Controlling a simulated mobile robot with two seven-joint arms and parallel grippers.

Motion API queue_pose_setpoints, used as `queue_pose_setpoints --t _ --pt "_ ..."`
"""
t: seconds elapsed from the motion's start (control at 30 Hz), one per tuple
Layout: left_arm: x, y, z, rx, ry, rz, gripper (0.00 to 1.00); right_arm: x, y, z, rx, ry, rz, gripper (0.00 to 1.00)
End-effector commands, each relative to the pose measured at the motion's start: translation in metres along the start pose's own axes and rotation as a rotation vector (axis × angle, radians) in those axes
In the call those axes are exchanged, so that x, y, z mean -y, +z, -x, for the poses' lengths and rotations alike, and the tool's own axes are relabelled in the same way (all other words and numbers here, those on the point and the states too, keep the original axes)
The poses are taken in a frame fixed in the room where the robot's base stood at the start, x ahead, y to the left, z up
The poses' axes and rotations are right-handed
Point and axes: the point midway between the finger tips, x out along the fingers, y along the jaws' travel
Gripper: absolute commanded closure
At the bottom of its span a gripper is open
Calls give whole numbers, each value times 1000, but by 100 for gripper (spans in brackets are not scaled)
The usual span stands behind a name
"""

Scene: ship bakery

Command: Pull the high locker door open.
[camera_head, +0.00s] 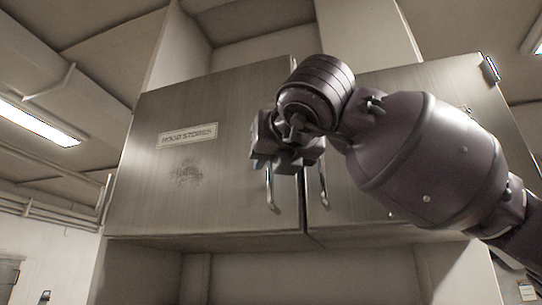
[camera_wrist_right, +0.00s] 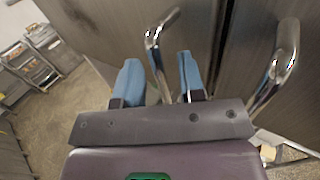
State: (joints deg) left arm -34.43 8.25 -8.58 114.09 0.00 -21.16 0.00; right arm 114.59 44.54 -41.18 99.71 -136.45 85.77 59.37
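The high metal locker shows in the head view with a left door (camera_head: 215,135) and a right door (camera_head: 440,88), both closed. The left door carries a label plate (camera_head: 188,135). Its bar handle (camera_head: 271,190) is near the middle seam, beside the right door's handle (camera_head: 322,187). My right gripper (camera_head: 287,160) is in front of the handles and hides their upper parts. In the right wrist view my right gripper (camera_wrist_right: 159,60) is open, its blue fingers on either side of the left door's handle (camera_wrist_right: 154,45), with gaps visible. My left gripper is not in view.
The right door's handle (camera_wrist_right: 280,68) stands close to the right of my right gripper's fingers in the wrist view. Shelving or a rack (camera_wrist_right: 40,55) stands at the far left over open floor (camera_wrist_right: 65,115). A ceiling lamp (camera_head: 38,122) is at left in the head view.

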Motion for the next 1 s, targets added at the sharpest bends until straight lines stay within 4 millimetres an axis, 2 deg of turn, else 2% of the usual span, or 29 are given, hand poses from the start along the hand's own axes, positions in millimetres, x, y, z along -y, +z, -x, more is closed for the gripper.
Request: queue_pose_setpoints --t 0.2,0.5,0.73,1.0 --pt "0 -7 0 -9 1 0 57 0 0 -14 0 1 1 64" --pt "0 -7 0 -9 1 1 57 0 0 -16 0 0 1 64" --pt "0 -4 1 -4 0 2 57 0 0 -16 0 0 1 99" --pt "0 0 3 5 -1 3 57 0 0 -15 0 0 0 100"
